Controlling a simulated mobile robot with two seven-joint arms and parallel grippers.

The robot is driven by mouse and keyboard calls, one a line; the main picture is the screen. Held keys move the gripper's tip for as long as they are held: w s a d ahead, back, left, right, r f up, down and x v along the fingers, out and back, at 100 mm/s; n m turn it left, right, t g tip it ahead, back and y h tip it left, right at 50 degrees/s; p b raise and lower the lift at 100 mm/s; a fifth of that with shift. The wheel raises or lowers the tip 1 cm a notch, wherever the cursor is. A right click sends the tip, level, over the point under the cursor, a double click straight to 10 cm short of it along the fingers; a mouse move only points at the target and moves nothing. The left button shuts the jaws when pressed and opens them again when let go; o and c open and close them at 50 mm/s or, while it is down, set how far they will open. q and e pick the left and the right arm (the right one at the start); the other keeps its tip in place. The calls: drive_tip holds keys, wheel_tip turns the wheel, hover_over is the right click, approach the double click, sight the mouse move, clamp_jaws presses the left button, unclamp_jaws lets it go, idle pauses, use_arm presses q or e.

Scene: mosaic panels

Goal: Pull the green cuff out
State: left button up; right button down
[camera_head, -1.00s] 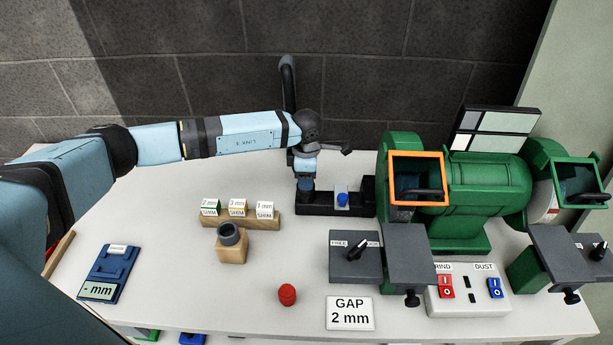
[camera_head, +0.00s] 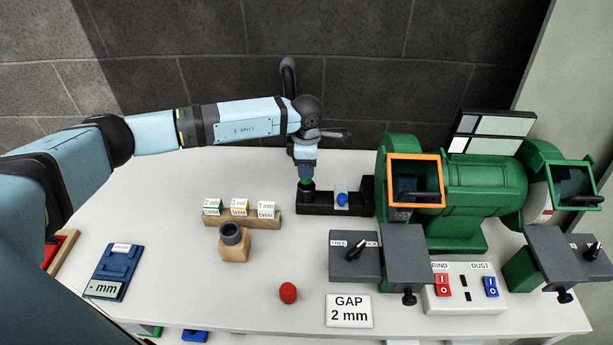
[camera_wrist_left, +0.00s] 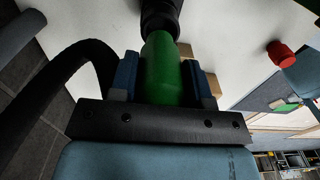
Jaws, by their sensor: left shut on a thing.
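My left gripper (camera_head: 306,176) points down over the left end of a low black block (camera_head: 325,208) at the back of the table. It is shut on the green cuff (camera_wrist_left: 162,70), which sits between the two blue fingers in the left wrist view. In the head view only a thin green band of the cuff (camera_head: 306,183) shows under the fingers, just above a black round part on the block. In the left wrist view the cuff's far end meets a black cylindrical part (camera_wrist_left: 160,17). I cannot tell how deep it sits there. My right gripper is not in view.
A blue-topped piece (camera_head: 342,198) stands on the same block. The green grinder (camera_head: 480,190) with its orange-framed shield (camera_head: 416,157) is close on the right. Shim blocks (camera_head: 239,207), a wooden holder (camera_head: 233,248) and a red cap (camera_head: 288,293) stand in front.

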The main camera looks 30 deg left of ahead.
use_arm(q)
drive_tip(key=shift+r, duration=0.4)
drive_tip(key=shift+r, duration=0.1)
drive_tip(key=shift+r+p, duration=1.6)
drive_tip(key=shift+r, duration=1.25)
drive_tip(key=shift+s, duration=0.1)
